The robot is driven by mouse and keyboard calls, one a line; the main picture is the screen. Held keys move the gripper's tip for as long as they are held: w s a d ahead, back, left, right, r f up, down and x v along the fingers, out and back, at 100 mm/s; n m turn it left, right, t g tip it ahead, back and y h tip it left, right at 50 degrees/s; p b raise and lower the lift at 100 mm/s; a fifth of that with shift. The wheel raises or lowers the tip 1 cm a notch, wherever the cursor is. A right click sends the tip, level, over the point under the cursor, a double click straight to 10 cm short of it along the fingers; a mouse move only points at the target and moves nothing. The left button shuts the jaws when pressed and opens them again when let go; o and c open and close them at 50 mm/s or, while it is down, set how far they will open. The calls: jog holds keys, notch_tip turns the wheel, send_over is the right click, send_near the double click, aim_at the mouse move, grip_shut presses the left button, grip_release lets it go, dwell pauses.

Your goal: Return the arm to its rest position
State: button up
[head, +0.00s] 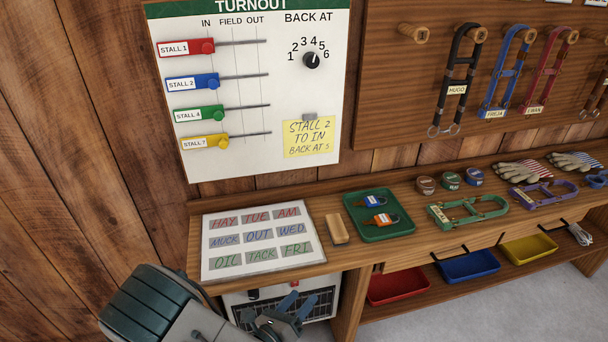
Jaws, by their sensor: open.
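My arm comes in at the bottom left, in front of the bench. My gripper (296,304) is open and empty at the bottom, low in front of the crate or heater under the bench; it touches nothing that I can see. The task names only the arm. The turnout board (290,90) hangs on the wall above, well apart from my gripper. Its red, blue, green and yellow sliders all stand at the left, under IN. The dial (312,60) points near 5. A yellow note (309,137) reads "Stall 2 to in, back at 5".
A wooden bench (340,258) runs along the wall, with a word board (262,241), wooden block (337,229), green tray (358,228) with padlocks, tins, halters and gloves. Red, blue and yellow trays sit on the lower shelf. Grey floor at the lower right is clear.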

jog(key=s+d+r+m+g+p, duration=0.35)
jog(key=d+r+m+g, duration=1)
jog(key=m, duration=0.55)
jog(key=s+d+r+m+t+y+p, duration=0.1)
jog(key=s+r+m+y, duration=0.2)
jog(key=r+m+y, duration=0.2)
jog(key=s+d+r+m+t+y+p, duration=0.1)
jog(key=s+r+m+y, duration=0.3)
jog(key=r+m, duration=0.7)
jog(key=shift+s+d+r+y+p, duration=0.3)
jog(key=shift+d+r+y, duration=0.1)
jog(key=shift+r+y, duration=0.5)
